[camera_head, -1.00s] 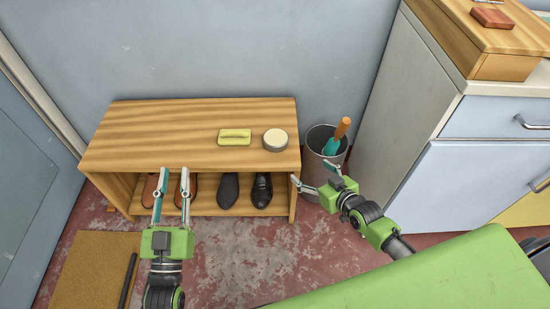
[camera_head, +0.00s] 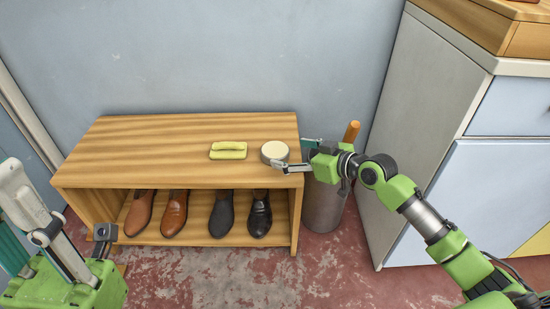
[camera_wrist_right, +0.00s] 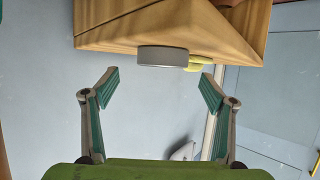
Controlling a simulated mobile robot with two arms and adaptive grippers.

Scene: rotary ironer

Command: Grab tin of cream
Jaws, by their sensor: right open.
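The tin of cream (camera_head: 274,151) is a short round tin with a pale top and grey side. It stands on top of the wooden shoe bench (camera_head: 130,150), near its right end. In the right wrist view the tin (camera_wrist_right: 163,56) lies ahead, between the lines of the two fingers and beyond their tips. My right gripper (camera_head: 290,155) is open and empty at the tin's right side, one finger passing in front of it. My left gripper (camera_head: 30,225) is large at the lower left, partly cut off, so its opening is unclear.
A yellow-green brush or sponge (camera_head: 228,150) lies left of the tin. Brown and black shoes (camera_head: 174,213) stand on the lower shelf. A grey bin (camera_head: 322,205) with an orange-handled tool (camera_head: 351,132) stands right of the bench, under my right arm. A cabinet (camera_head: 415,150) is farther right.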

